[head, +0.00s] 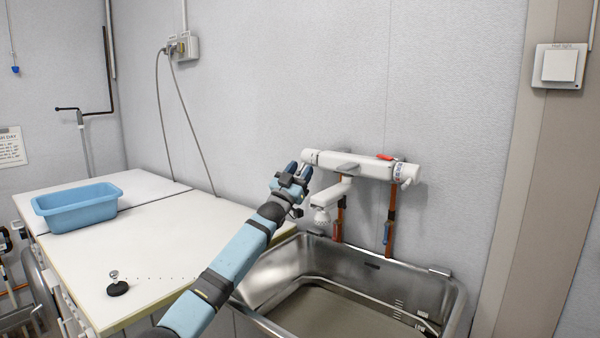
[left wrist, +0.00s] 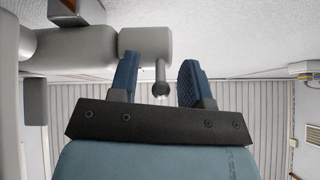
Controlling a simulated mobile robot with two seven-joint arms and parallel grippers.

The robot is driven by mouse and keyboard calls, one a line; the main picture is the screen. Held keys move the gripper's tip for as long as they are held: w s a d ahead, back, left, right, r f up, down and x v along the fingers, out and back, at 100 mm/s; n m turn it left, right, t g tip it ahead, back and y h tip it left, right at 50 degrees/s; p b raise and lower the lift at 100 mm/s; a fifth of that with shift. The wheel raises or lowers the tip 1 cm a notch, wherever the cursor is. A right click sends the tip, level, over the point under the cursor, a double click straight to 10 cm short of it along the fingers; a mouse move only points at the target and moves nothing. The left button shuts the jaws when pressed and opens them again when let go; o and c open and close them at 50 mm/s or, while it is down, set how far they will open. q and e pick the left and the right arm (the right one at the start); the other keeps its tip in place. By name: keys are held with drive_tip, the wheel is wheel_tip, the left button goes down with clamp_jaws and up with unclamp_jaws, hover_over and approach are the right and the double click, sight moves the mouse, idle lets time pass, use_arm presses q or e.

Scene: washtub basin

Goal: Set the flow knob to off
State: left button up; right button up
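A white mixer tap (head: 345,165) is fixed on the wall above the steel basin. The knob at its left end (head: 307,158), likely the flow knob, is partly hidden by my left gripper (head: 298,173). In the left wrist view, this grey knob (left wrist: 143,42) has a short stub lever pointing down the picture. My left gripper (left wrist: 158,78) is open, its blue fingers on either side of the stub with gaps showing. The right-end knob (head: 410,172) has markings and a red part near it. My right gripper is out of view.
The steel basin (head: 450,310) is below the tap, with level marks on its wall. A spout (head: 321,215) hangs over it. A white counter (head: 190,235) at left holds a blue tub (head: 78,208) and a black plug (head: 117,288). Copper pipes run below the tap.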

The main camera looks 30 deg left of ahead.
use_arm(q)
drive_tip(key=shift+s+f, duration=0.1)
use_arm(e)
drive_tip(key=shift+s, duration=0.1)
use_arm(q)
drive_tip(key=shift+s+f, duration=0.25)
drive_tip(key=shift+s, duration=0.05)
drive_tip(key=v, duration=0.6)
drive_tip(key=shift+s+p, duration=0.25)
drive_tip(key=shift+p, duration=0.2)
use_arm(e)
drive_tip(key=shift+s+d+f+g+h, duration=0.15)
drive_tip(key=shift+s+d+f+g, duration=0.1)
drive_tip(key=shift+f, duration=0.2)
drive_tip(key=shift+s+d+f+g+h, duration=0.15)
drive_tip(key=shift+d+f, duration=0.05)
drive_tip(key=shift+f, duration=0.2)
use_arm(q)
drive_tip(key=shift+f, duration=0.1)
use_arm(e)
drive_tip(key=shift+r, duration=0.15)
